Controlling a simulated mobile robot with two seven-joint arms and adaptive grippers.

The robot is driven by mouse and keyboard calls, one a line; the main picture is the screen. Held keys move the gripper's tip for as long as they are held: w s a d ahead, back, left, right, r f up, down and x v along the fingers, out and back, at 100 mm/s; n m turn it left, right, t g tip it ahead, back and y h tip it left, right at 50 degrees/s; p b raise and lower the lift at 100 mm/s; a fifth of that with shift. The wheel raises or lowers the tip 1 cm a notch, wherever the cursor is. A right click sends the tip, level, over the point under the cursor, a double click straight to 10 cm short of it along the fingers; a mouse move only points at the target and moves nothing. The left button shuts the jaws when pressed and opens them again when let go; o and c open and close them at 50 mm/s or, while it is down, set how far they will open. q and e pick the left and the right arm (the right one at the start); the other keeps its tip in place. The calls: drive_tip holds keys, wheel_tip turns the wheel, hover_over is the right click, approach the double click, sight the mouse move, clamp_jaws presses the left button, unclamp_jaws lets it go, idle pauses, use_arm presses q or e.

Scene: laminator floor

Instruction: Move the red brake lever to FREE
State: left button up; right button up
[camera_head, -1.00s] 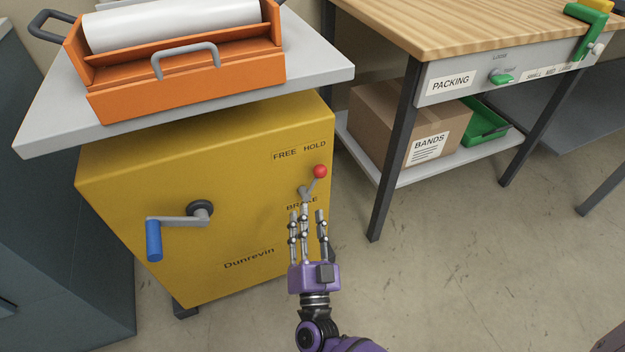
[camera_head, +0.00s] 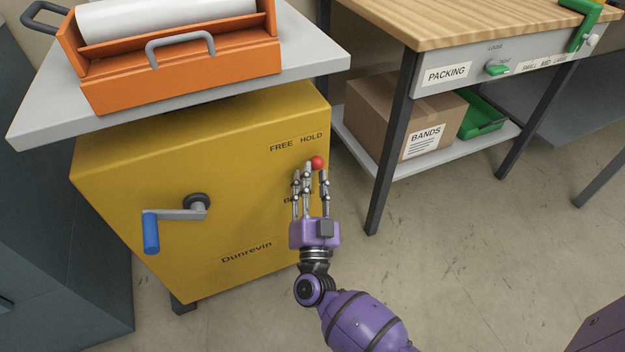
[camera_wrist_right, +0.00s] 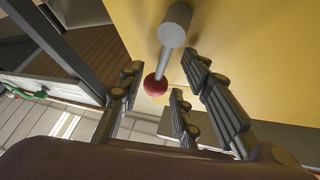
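The red knob (camera_head: 317,162) of the brake lever shows at the upper right of the yellow machine front (camera_head: 250,180), below the word HOLD (camera_head: 311,138) and to the right of FREE (camera_head: 281,146). My right gripper (camera_head: 311,176) is at the lever, its fingers pointing up and hiding most of the stem and part of the BRAKE label. In the right wrist view the knob (camera_wrist_right: 155,85) and its grey stem lie between the spread fingers (camera_wrist_right: 160,100); I cannot tell whether any finger touches. The gripper looks open. My left gripper is not in view.
A crank with a blue handle (camera_head: 151,233) sticks out at the left of the machine front. An orange tray (camera_head: 180,85) with a white roll stands on top. A packing bench (camera_head: 430,30) stands to the right, with a box on its shelf. Floor in front is clear.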

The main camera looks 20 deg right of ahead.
clamp_jaws()
drive_tip(key=shift+d+r+n, duration=0.1)
drive_tip(key=shift+n, duration=0.3)
